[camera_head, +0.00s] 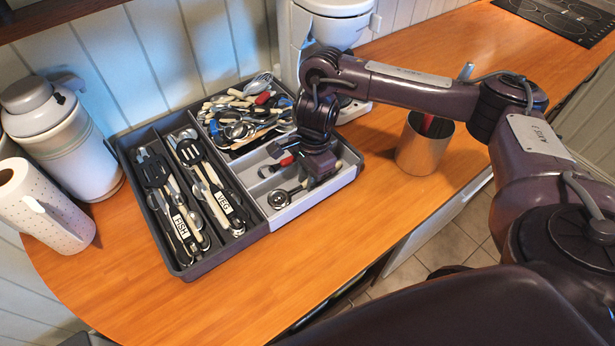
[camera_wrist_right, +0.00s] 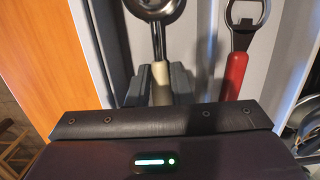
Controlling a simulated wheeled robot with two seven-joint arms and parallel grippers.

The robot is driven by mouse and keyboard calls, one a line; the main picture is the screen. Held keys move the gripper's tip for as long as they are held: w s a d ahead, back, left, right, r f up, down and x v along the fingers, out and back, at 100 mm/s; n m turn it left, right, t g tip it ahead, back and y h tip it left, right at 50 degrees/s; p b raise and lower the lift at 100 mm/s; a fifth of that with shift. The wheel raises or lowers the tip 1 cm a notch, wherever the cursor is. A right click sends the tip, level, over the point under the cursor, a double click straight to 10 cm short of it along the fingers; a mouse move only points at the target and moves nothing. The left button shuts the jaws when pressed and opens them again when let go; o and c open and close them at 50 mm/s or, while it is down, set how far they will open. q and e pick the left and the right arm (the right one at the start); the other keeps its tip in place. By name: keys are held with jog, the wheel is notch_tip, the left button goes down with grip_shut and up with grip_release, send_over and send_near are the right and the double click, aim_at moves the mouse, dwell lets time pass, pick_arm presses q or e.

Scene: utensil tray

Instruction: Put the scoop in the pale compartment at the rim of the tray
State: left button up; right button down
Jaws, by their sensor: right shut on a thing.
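The scoop has a round metal head (camera_head: 279,199) and a pale handle, which shows in the right wrist view (camera_wrist_right: 161,88). My right gripper (camera_head: 309,184) is shut on the handle; in the right wrist view its fingers (camera_wrist_right: 162,84) stand on both sides of it. The scoop head is at the pale compartment (camera_head: 318,199) along the front rim of the dark tray (camera_head: 187,272). I cannot tell whether the scoop touches the compartment floor. The gripper hides part of the handle in the head view. My left gripper is not in view.
A red-handled bottle opener (camera_wrist_right: 236,70) lies in the neighbouring pale compartment, across a divider. Left compartments hold utensils labelled FISH (camera_head: 181,226) and VEG (camera_head: 223,203). Mixed utensils (camera_head: 240,120) fill the back one. A metal cup (camera_head: 424,150) stands right of the tray. The front counter is clear.

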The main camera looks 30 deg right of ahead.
jog(key=shift+f, duration=0.15)
jog(key=c, duration=1.3)
grip_release()
jog(key=shift+r, duration=0.45)
notch_tip(320, 180, up, 12)
jog(key=d+p, duration=0.1)
jog(key=p, duration=0.1)
jog(key=shift+d+f, duration=0.15)
jog(key=shift+f, duration=0.1)
